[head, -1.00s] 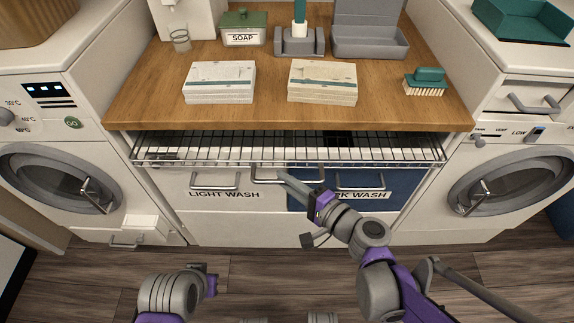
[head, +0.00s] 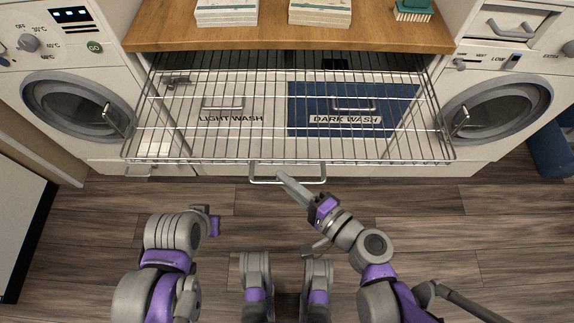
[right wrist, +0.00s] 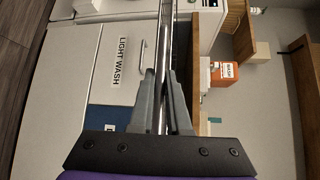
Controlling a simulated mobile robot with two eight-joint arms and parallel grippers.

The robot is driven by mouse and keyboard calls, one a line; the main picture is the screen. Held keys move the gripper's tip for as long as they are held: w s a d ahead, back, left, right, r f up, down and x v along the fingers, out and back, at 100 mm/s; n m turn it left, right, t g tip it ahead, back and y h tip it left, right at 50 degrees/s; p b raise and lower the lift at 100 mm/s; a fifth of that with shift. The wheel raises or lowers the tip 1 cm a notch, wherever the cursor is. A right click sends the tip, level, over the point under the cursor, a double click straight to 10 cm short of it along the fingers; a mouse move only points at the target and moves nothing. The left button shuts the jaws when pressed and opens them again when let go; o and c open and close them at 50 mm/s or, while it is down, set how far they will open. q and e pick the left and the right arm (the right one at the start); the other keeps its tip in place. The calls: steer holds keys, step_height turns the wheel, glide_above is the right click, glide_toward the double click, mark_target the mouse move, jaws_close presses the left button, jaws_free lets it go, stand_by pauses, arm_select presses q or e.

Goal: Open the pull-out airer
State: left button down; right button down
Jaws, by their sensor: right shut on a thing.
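The pull-out airer (head: 260,110) is a wire rack that sticks far out from under the wooden counter, above the wash drawers. Its handle (head: 262,179) is a metal bar at the middle of its front edge. My right gripper (head: 283,177) is shut on this handle. In the right wrist view its two fingers (right wrist: 163,105) close on either side of the metal bar (right wrist: 162,60). My left gripper (head: 212,222) is low at the left, apart from the airer; its jaws are too small to read.
The light wash drawer (head: 222,90) and the blue dark wash drawer (head: 355,90) show below and through the wires. Washing machines stand at the left (head: 75,105) and right (head: 495,108). Boxes (head: 228,12) sit on the counter (head: 280,38). The wood floor (head: 490,210) in front is clear.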

steer(key=shift+s, duration=0.3)
steer(key=c, duration=0.9)
jaws_free()
arm_select(q)
steer(key=shift+s, duration=0.1)
